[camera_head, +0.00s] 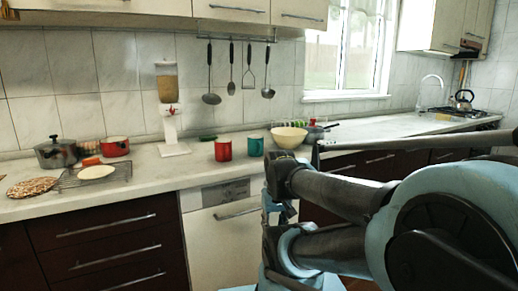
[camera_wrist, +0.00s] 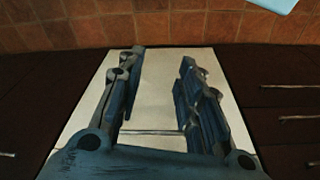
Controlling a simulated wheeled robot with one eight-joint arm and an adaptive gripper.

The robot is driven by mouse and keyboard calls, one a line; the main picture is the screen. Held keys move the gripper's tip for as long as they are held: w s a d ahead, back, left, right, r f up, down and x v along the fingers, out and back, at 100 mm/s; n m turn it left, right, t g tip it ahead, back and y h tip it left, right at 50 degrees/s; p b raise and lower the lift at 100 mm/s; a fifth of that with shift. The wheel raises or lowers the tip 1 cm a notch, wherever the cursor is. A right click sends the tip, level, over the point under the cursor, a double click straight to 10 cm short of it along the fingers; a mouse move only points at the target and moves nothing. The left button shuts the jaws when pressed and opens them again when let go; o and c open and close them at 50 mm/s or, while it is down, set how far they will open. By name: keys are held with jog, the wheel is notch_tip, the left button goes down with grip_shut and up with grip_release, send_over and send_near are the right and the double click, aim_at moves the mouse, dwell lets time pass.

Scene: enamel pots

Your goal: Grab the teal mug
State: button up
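The teal mug (camera_head: 255,146) stands on the white countertop (camera_head: 200,160), between a red mug (camera_head: 223,149) on its left and a cream bowl (camera_head: 287,137) on its right. My gripper (camera_wrist: 158,75) is open and empty in the wrist view. Its two fingers are apart in front of the pale dishwasher front (camera_wrist: 153,110), above the tiled floor. In the head view my gripper (camera_head: 278,210) is low in front of the cabinets, below the counter edge and apart from the mug. The mug does not show in the wrist view.
Left on the counter are a grey pot (camera_head: 56,153), a red pot (camera_head: 115,146) and a wire rack (camera_head: 96,178). A white dispenser stand (camera_head: 171,135) is behind. Utensils hang on the wall. The counter front before the mugs is clear.

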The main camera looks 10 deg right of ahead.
jog(key=shift+w+d, duration=0.3)
jog(key=shift+o, duration=0.6)
jog(key=o, duration=0.4)
jog(key=shift+s+r, duration=0.2)
jog(key=shift+r, duration=0.05)
jog(key=o, duration=0.8)
jog(key=r+m, duration=0.1)
jog(key=w+r, duration=0.1)
jog(key=shift+w+r+m, duration=0.2)
jog(key=shift+r+m, duration=0.15)
jog(key=shift+m, duration=0.05)
jog(key=shift+c, duration=0.2)
notch_tip(320, 180, up, 27)
jog(key=m+t+y, duration=0.1)
jog(key=m+y, duration=0.2)
jog(key=m, duration=2.4)
send_over(257, 136)
jog(key=s+d, duration=0.2)
jog(key=s, duration=0.5)
jog(key=x, duration=1.1)
jog(key=shift+w+f, duration=0.25)
jog(key=shift+w, duration=0.15)
jog(key=shift+s+x, duration=0.15)
jog(key=shift+x, duration=1.25)
jog(key=shift+s+x, duration=0.1)
jog(key=shift+x, duration=1.25)
